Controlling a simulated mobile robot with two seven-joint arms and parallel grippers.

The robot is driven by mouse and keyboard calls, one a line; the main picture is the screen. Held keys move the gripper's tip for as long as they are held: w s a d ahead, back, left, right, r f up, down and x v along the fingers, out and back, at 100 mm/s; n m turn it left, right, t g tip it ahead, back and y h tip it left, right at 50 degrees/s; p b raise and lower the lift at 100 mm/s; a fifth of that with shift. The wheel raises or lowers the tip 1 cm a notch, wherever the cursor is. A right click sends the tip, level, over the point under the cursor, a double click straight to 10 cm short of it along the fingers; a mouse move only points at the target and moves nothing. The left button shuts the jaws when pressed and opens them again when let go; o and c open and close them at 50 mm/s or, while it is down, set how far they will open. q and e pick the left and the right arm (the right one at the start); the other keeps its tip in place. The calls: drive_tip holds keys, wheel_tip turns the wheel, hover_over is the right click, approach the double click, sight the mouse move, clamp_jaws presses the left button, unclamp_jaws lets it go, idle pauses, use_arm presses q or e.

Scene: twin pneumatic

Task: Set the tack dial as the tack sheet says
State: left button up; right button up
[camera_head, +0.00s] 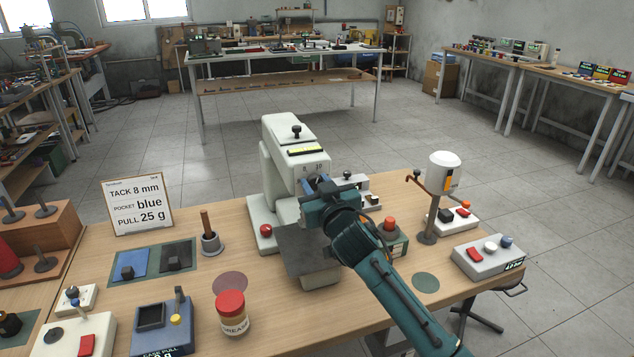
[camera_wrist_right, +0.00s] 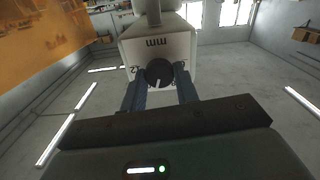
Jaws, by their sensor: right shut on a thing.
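The tack sheet (camera_head: 137,205) stands on the bench at the left and reads TACK 8 mm, POCKET blue, PULL 25 g. The white machine (camera_head: 290,150) stands mid-bench. The black tack dial (camera_wrist_right: 159,73) is on the machine's face in the wrist view, with a pale pointer line toward the bottom. An "mm" mark shows above it; the numbers around it are mostly hidden or too small to read. My right gripper (camera_wrist_right: 160,88) has its two fingers on either side of the dial, shut on it. In the head view my right gripper (camera_head: 318,187) covers the dial. My left gripper is not in view.
A grease jar (camera_head: 233,318) stands at the front. Blue and dark pads (camera_head: 132,263) lie left of the machine. A white canister on a stand (camera_head: 443,172) and a button box (camera_head: 488,257) are at the right. The bench between sheet and machine is partly clear.

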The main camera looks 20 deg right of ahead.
drive_tip(key=n+p, duration=0.2)
drive_tip(key=n, duration=0.2)
drive_tip(key=shift+r+n, duration=0.1)
drive_tip(key=shift+n, duration=0.2)
drive_tip(key=shift+a+n+p, duration=0.1)
drive_tip(key=shift+n+p, duration=0.75)
drive_tip(key=shift+n, duration=1.75)
drive_tip(key=o, duration=1)
drive_tip(key=shift+s+f, duration=0.1)
drive_tip(key=shift+f, duration=0.1)
drive_tip(key=s, duration=0.4)
drive_tip(key=s+b, duration=0.1)
drive_tip(key=s, duration=0.8)
drive_tip(key=shift+d, duration=0.25)
